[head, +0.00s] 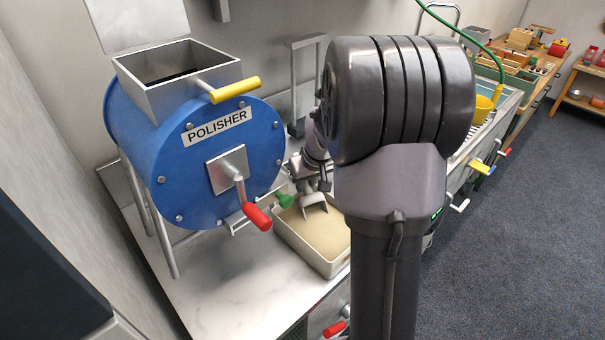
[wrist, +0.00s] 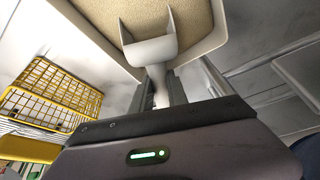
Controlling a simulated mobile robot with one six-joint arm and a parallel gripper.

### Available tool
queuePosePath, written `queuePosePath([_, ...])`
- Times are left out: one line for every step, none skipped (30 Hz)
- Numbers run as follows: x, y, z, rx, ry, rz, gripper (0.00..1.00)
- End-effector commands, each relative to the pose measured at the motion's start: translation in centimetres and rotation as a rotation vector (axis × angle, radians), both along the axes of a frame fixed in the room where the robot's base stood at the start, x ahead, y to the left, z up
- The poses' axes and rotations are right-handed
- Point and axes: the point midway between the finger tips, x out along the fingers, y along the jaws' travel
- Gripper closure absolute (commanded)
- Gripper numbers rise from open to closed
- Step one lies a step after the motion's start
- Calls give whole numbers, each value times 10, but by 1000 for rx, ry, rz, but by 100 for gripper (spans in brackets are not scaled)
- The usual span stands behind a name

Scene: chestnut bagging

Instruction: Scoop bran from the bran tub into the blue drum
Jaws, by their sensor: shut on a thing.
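The bran tub (head: 337,262) is a pale rectangular tub of tan bran on the counter, right of the drum; its bran also fills the top of the wrist view (wrist: 200,14). The blue drum (head: 150,165) is labelled POLISHER and stands on legs, with an open square hopper (head: 135,85) on top. My gripper (head: 318,180) is shut on a white scoop (head: 313,203), over the tub's back part. The scoop (wrist: 150,48) points toward the bran in the wrist view. I cannot tell whether it touches the bran or carries any.
A yellow handle (head: 236,90) sticks out from the hopper and a red-handled crank (head: 257,217) from the drum front. A green knob (head: 285,200) is beside the tub. A yellow wire basket (wrist: 45,95) shows in the wrist view. The front-left counter (head: 215,290) is clear.

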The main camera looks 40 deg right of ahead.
Motion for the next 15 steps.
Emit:
queuePosePath([-5, 1, -7, 2, 8, 0, 100])
queuePosePath([-8, 2, -10, 4, 13, -1, 100])
queuePosePath([-13, 3, -10, 10, 32, -1, 100])
queuePosePath([-17, 4, -9, 13, 46, -1, 100])
queuePosePath([-21, 5, -10, 17, 61, -1, 100])
queuePosePath([-26, 7, -12, 22, 80, -1, 100])
queuePosePath([-30, 8, -15, 26, 94, -1, 100])
queuePosePath([-34, 9, -17, 30, 108, -1, 100])
queuePosePath([-39, 10, -20, 35, 127, -1, 100])
queuePosePath([-43, 12, -22, 39, 142, -1, 100])
queuePosePath([-48, 13, -24, 42, 156, 0, 100])
queuePosePath([-49, 13, -23, 48, 174, 0, 100])
queuePosePath([-50, 13, -23, 50, 189, 1, 100])
queuePosePath([-52, 14, -23, 55, 204, 0, 100])
queuePosePath([-54, 15, -24, 60, 224, 0, 100])
